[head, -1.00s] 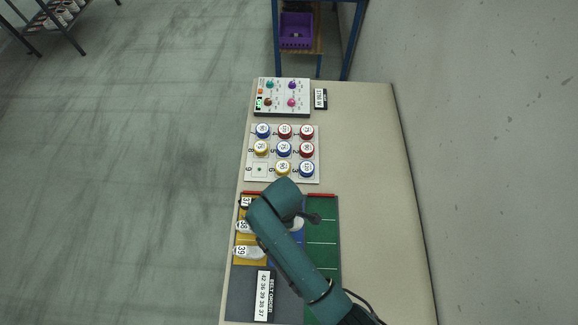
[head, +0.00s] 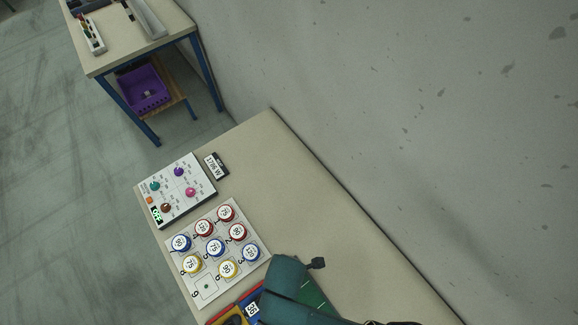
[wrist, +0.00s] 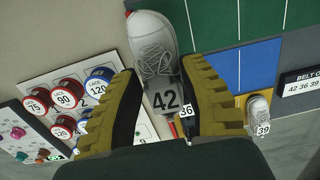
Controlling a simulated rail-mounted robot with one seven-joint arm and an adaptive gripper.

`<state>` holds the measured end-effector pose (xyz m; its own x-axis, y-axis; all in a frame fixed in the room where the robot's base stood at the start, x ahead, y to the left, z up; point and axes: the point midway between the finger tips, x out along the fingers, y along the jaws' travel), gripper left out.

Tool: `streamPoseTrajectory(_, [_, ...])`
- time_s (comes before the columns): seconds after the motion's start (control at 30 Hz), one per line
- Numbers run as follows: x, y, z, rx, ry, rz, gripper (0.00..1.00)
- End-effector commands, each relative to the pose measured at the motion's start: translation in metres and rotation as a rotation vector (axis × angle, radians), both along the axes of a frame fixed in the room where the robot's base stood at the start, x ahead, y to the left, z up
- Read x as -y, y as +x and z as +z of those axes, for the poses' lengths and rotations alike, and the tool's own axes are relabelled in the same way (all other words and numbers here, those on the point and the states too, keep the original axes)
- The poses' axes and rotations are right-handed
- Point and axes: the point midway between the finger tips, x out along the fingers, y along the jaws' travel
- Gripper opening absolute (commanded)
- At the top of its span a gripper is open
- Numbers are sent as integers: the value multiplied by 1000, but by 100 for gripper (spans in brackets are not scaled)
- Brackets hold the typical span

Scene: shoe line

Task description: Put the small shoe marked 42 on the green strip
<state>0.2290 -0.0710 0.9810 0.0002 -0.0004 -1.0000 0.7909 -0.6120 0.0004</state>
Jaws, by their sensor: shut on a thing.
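In the wrist view, my gripper (wrist: 160,75) is shut on the white shoe marked 42 (wrist: 155,38), with a finger on each side of its tagged end. The green strip (wrist: 215,20), with white dividing lines, lies just right of the shoe. I cannot tell the shoe's height above it. In the head view, my arm hides the gripper and the shoe; only a part of the green strip (head: 314,294) shows beside the arm.
A blue strip (wrist: 250,65) borders the green one. A shoe marked 39 (wrist: 258,108) and a 36 tag (wrist: 186,112) are near. A board of round numbered pots (head: 207,285) and a control panel (head: 177,213) stand farther along the table. The right table side (head: 300,190) is clear.

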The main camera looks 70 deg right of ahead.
Motion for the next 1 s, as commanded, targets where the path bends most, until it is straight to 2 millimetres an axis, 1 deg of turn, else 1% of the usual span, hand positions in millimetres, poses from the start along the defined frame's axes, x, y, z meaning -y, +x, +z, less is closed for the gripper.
streamPoseTrajectory(0.03, [-3,-5,-3,-1,0,12,7])
streamPoseTrajectory(0.07, [-4,-6,-7,-1,0,17,7])
streamPoseTrajectory(0.3, [-5,-5,-56,-2,0,22,7])
streamPoseTrajectory(0.37, [-5,-4,-64,0,0,22,7])
streamPoseTrajectory(0.57, [-5,-5,-97,-1,0,21,7])
streamPoseTrajectory(0.63, [-5,-4,-102,1,-1,21,7])
streamPoseTrajectory(0.87, [-5,-4,-102,1,0,21,7])
streamPoseTrajectory(0.97, [-5,-5,-105,1,-1,21,7])
streamPoseTrajectory(1.0, [-5,-5,-105,1,0,21,49])
